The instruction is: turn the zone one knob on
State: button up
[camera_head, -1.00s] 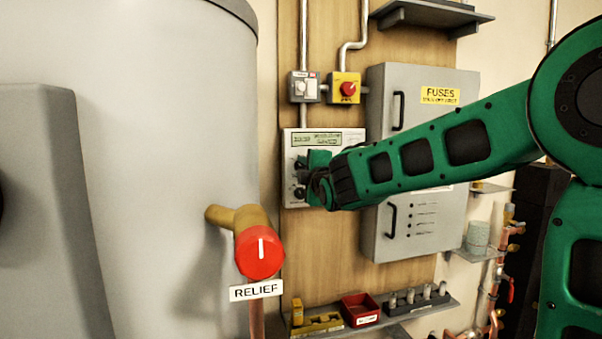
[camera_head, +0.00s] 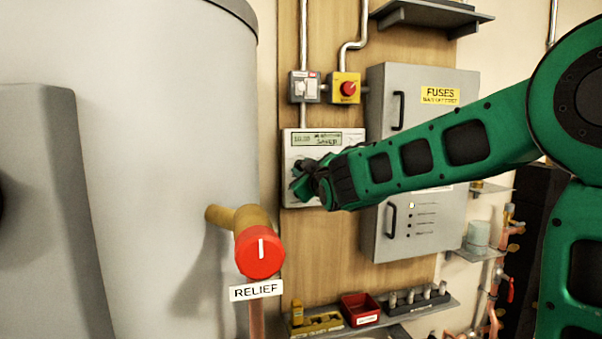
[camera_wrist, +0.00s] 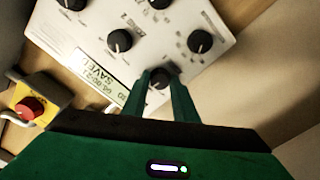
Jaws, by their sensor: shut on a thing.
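The white control panel (camera_head: 293,137) with a green display (camera_head: 316,139) is on the wooden board. In the wrist view the panel (camera_wrist: 95,12) appears rotated, with several black knobs and the display (camera_wrist: 98,80). My gripper (camera_wrist: 160,76) is shut on a black knob (camera_wrist: 158,82) beside the display, one finger on each side. The knob labels are too blurred to tell which is zone one. In the head view my gripper (camera_head: 299,180) is tilted against the panel and hides most of the knobs.
A yellow box with a red button (camera_head: 347,88) and a grey switch box (camera_head: 304,87) sit above the panel. A grey fuse cabinet (camera_head: 384,80) stands to its right. A red relief knob (camera_head: 259,252) is in front, lower left. A shelf (camera_head: 405,309) holds small items below.

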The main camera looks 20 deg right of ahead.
jog(key=m, duration=0.3)
jog(key=shift+f+m, duration=0.25)
jog(key=shift+m, duration=1.85)
jog(key=o, duration=1)
jog(key=shift+o, duration=0.2)
jog(key=shift+r, duration=0.15)
jog(key=shift+s, duration=0.15)
jog(key=s, duration=1)
jog(key=shift+s, duration=0.2)
